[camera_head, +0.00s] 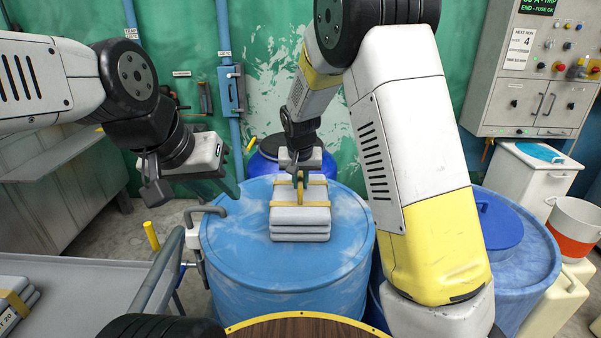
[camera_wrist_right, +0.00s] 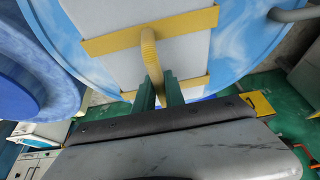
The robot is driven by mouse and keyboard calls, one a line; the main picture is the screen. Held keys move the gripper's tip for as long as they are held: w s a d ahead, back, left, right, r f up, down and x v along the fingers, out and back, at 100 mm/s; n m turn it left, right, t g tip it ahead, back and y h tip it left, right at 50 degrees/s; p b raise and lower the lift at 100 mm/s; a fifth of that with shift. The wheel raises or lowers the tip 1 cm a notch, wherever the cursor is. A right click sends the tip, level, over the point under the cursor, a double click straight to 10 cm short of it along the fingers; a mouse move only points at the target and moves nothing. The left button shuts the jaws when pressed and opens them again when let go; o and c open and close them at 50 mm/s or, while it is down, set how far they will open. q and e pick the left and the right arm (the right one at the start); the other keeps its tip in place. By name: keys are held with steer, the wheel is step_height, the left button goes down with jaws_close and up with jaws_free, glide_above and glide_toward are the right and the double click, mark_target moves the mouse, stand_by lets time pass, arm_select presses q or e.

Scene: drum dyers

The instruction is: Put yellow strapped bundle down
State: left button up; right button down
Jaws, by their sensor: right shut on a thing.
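The yellow strapped bundle (camera_head: 300,220) is a stack of grey folded pieces with yellow straps and a yellow handle. It is over the blue drum's lid (camera_head: 240,240) and looks level; whether it rests fully on the lid is hard to tell. My right gripper (camera_head: 298,176) is above it, shut on the handle. In the right wrist view the green fingers (camera_wrist_right: 160,92) close around the yellow handle, with the bundle (camera_wrist_right: 165,55) beyond them. My left gripper (camera_head: 226,184) hangs left of the drum, apart from the bundle; its finger gap is not clear.
Another strapped bundle (camera_head: 14,302) lies on the grey cart (camera_head: 90,275) at lower left. A second blue drum (camera_head: 525,250) stands at right, partly behind my right arm. A darker blue drum (camera_head: 262,165) stands behind. A control cabinet (camera_head: 530,80) hangs on the right wall.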

steer(key=shift+w, duration=0.1)
steer(key=c, duration=1.4)
jaws_free()
steer(key=shift+f, duration=0.1)
